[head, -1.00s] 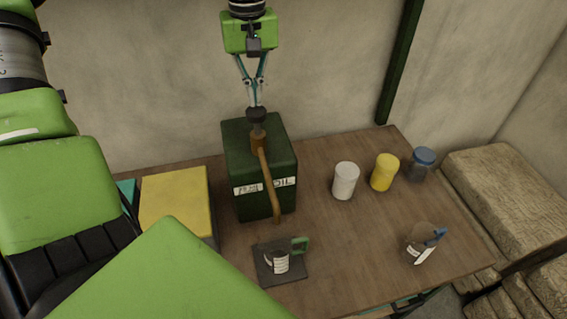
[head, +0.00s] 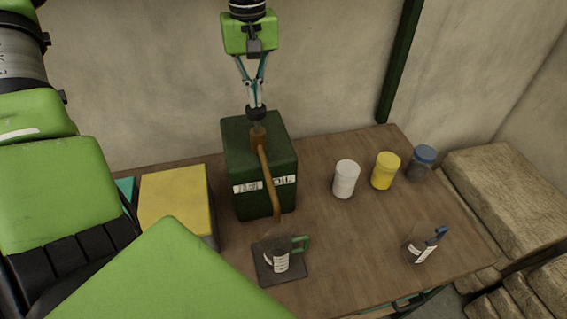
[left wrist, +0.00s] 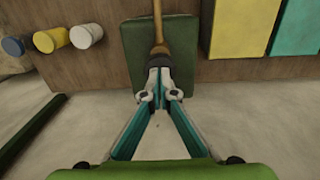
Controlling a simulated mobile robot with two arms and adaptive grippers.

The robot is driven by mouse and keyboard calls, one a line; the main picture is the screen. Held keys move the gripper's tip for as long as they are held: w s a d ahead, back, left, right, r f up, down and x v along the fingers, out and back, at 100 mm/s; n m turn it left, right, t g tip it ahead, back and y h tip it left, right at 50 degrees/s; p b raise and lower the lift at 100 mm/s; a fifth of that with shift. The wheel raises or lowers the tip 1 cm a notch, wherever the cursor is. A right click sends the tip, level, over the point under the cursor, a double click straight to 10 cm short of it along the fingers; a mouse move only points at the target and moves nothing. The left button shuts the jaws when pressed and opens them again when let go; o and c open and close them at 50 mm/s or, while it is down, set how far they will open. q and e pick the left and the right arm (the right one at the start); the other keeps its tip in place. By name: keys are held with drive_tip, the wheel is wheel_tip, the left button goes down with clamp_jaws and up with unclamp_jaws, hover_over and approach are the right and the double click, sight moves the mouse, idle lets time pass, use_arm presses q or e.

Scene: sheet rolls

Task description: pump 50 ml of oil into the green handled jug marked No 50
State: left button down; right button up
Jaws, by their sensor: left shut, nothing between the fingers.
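The green-handled jug (head: 275,262) is a small clear jug with a white label, upright on a dark square pad (head: 294,279) below the spout's end. Its label is too small to read, and I cannot tell how much oil it holds. The dark green oil tin (head: 262,160) stands behind it, with a brown pump spout (head: 268,182) curving down its front. My left gripper (head: 255,102) is shut and empty, fingertips down at the dark pump knob (head: 256,113).
A blue-handled jug (head: 416,250) stands at the table's right. A yellow box (head: 174,198) is left of the tin. The table's (head: 340,240) middle is clear.

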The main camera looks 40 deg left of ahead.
sight(256, 111)
use_arm(q)
drive_tip(key=shift+s+f+b, duration=0.1)
drive_tip(key=shift+f+b, duration=1.5)
drive_tip(key=shift+f, duration=0.7)
drive_tip(key=shift+r, duration=0.1)
drive_tip(key=shift+r+p, duration=2)
drive_tip(key=shift+r, duration=0.75)
drive_tip(key=shift+f, duration=0.2)
drive_tip(key=shift+f+b, duration=2.1)
drive_tip(key=shift+f, duration=0.55)
drive_tip(key=shift+r, duration=0.1)
